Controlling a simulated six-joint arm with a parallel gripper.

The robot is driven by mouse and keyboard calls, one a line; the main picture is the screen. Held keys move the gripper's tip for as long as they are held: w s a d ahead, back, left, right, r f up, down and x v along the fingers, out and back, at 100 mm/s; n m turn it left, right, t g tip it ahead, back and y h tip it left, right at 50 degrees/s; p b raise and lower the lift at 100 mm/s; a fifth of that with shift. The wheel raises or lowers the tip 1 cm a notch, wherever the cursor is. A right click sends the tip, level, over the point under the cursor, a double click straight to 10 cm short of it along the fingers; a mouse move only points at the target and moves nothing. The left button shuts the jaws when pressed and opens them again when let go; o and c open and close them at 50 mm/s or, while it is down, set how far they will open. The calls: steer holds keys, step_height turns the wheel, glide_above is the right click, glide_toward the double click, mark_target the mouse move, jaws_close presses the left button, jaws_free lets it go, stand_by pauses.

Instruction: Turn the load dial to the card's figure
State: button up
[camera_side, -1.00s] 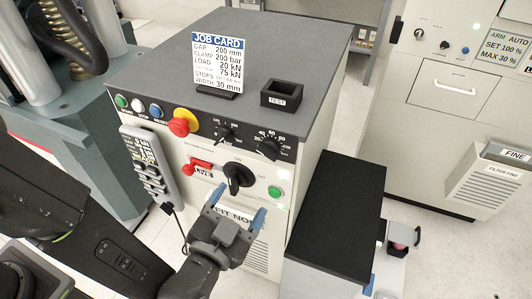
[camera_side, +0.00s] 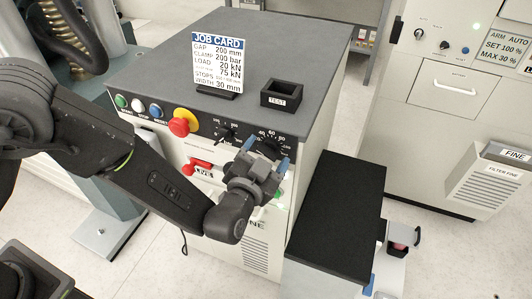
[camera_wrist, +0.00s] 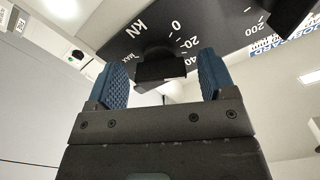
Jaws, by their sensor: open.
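The load dial is a black knob on the dark kN scale panel. In the wrist view the knob (camera_wrist: 160,68) sits between the two blue fingers of my gripper (camera_wrist: 162,72), which is open with a gap on each side. The scale shows kN, 0, 20 and 40; I cannot read a pointer mark.
A smaller dial (camera_side: 226,134) is left of the load dial, with a red-and-yellow emergency stop (camera_side: 182,122) farther left. A red handle (camera_side: 199,164) is below. A black TEST holder (camera_side: 281,95) stands on top. A low black-topped box (camera_side: 338,210) stands to the right.

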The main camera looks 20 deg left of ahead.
steer(key=shift+w, duration=0.2)
steer(key=c, duration=0.9)
steer(key=shift+n, duration=1.6)
steer(key=shift+c, duration=0.2)
steer(key=o, duration=0.9)
steer(key=shift+o, duration=0.2)
steer(key=shift+s, duration=0.1)
